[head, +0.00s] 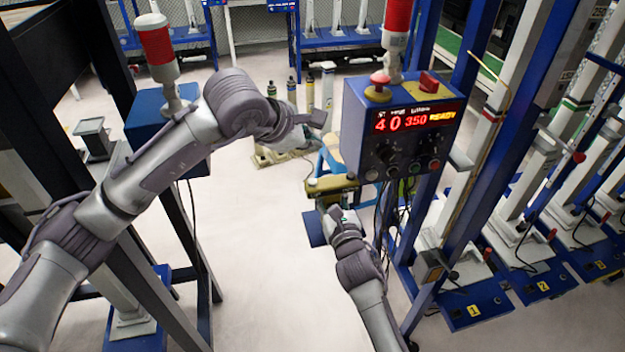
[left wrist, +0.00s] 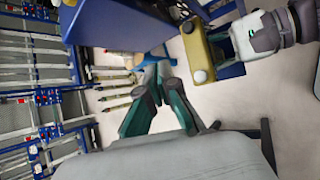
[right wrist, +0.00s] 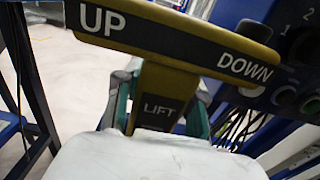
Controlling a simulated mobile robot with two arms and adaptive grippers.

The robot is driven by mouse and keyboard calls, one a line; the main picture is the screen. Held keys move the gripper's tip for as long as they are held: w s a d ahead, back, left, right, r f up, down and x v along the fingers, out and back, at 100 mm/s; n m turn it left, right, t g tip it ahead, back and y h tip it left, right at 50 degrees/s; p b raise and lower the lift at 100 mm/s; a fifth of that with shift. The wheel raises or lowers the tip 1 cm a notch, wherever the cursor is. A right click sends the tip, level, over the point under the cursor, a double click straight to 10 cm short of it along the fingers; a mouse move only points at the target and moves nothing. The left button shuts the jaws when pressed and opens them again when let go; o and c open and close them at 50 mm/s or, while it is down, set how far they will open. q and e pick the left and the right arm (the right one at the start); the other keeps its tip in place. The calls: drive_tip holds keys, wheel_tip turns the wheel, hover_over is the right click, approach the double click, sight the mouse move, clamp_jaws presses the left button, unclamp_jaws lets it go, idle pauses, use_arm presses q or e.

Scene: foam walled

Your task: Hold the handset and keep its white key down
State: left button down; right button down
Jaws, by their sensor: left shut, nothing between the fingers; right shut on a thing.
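The handset (head: 333,185) is a yellow T-shaped body. In the right wrist view its black strip reads UP and DOWN and its stem (right wrist: 158,95) reads LIFT. My right gripper (head: 328,205) is shut on this stem, its teal fingers on both sides.
A blue control box (head: 400,125) with a red display and knobs stands right behind the handset, cables hanging below. Blue lift stands (head: 475,300) line the right. The floor at centre-left is clear.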

sight(311, 182)
use_arm(q)
drive_tip(key=shift+f, duration=3.45)
drive_tip(key=shift+f, duration=0.4)
drive_tip(key=shift+f, duration=0.6)
idle(0.9)
drive_tip(key=shift+r, duration=1)
drive_tip(key=shift+r, duration=2.55)
